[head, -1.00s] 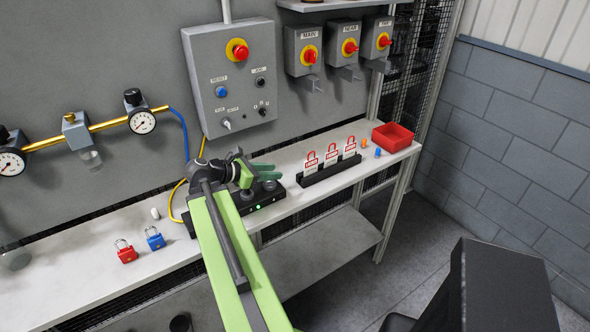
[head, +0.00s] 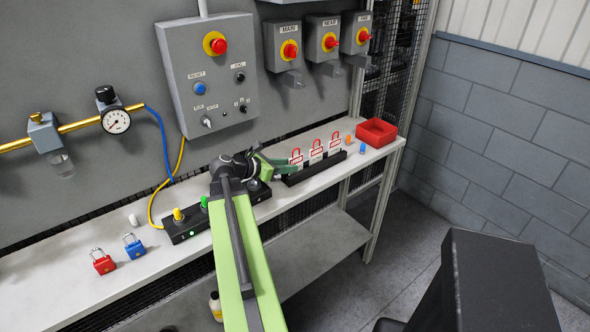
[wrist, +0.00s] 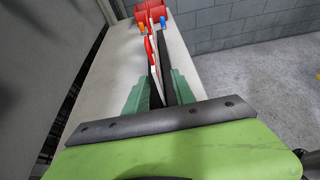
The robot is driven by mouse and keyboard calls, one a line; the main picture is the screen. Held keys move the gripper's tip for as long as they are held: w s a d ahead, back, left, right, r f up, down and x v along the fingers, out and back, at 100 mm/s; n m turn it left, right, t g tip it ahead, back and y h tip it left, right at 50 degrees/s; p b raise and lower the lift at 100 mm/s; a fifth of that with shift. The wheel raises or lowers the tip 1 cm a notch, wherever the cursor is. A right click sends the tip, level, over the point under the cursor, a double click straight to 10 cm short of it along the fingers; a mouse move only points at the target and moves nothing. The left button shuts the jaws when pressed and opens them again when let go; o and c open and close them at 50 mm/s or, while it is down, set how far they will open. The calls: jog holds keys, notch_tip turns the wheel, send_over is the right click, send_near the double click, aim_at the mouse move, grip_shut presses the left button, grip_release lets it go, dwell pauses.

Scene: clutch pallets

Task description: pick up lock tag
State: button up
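Three white lock tags with red hasps stand in a row in a black rack (head: 317,168) on the bench: a left one (head: 297,158), a middle one (head: 316,150) and a right one (head: 334,144). My gripper (head: 282,164) is at the left end of the rack, close to the left tag and partly covering it. In the wrist view my gripper (wrist: 160,84) has its green fingers apart, with the edge-on tags (wrist: 151,62) and the rack (wrist: 171,77) ahead between them. Contact with the left tag cannot be told.
A red bin (head: 377,133) stands at the bench's right end, with orange and blue plugs (head: 362,149) beside it. A black box with coloured knobs (head: 188,230) lies left of the rack. Red (head: 103,263) and blue (head: 134,248) padlocks sit farther left. Switch boxes (head: 283,46) hang above.

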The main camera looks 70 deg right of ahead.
aim_at(297, 163)
jog(key=b+x, duration=0.1)
jog(key=x, duration=0.4)
jog(key=shift+w+d+r+b, duration=0.1)
jog(key=shift+d+b, duration=0.2)
jog(key=shift+b, duration=0.05)
jog(key=shift+a+r, duration=0.1)
grip_shut()
